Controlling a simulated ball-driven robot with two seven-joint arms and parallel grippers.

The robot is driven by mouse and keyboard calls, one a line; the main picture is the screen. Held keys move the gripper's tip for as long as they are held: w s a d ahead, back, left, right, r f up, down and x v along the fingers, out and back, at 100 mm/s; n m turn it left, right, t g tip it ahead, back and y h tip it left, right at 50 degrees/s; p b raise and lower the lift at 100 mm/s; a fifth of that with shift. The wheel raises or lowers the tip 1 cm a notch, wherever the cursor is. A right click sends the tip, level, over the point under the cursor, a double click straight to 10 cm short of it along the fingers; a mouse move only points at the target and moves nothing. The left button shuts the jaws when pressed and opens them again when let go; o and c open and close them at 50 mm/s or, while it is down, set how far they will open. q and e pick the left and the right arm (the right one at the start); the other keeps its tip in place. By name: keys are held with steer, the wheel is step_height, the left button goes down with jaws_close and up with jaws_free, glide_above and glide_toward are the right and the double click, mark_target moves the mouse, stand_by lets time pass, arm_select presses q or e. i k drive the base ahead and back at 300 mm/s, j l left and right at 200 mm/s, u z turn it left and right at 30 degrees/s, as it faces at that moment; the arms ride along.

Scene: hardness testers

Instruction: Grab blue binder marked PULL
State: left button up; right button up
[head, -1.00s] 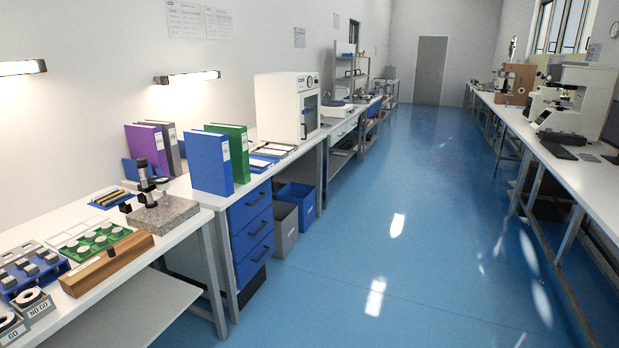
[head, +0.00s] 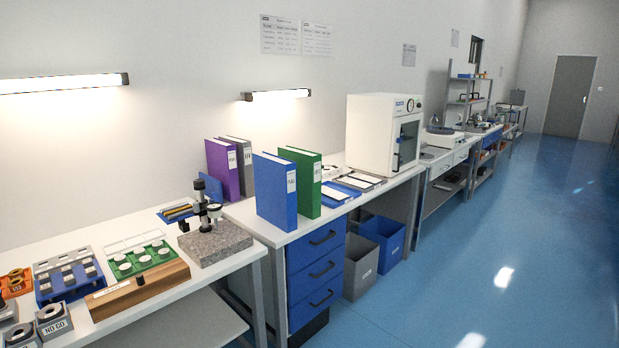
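A blue binder (head: 272,192) stands upright near the front left corner of the second white bench, above the blue drawers. Its spine faces right and has a white label (head: 291,181) with small dark lettering, too small to read surely. A green binder (head: 304,184) stands upright just behind it to the right. Further back toward the wall stand a purple binder (head: 222,170) and a grey binder (head: 240,165). Neither of my grippers shows in the head view.
A granite block with a dial stand (head: 214,242) sits left of the binders on the near bench. Blue and white trays (head: 337,194) and a white cabinet (head: 375,135) stand beyond them. Blue drawers (head: 316,272) and bins (head: 380,245) are below. The blue floor (head: 470,260) at right is clear.

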mark_target(275, 177)
steer(key=i+l+z, duration=0.35)
steer(key=i, duration=0.65)
steer(key=i+z, duration=0.35)
steer(key=i, duration=0.6)
steer(key=i+l+u, duration=0.15)
steer(key=i+u, duration=0.15)
steer(key=i, duration=0.2)
steer(key=i+l+u, duration=0.25)
steer(key=i, duration=0.25)
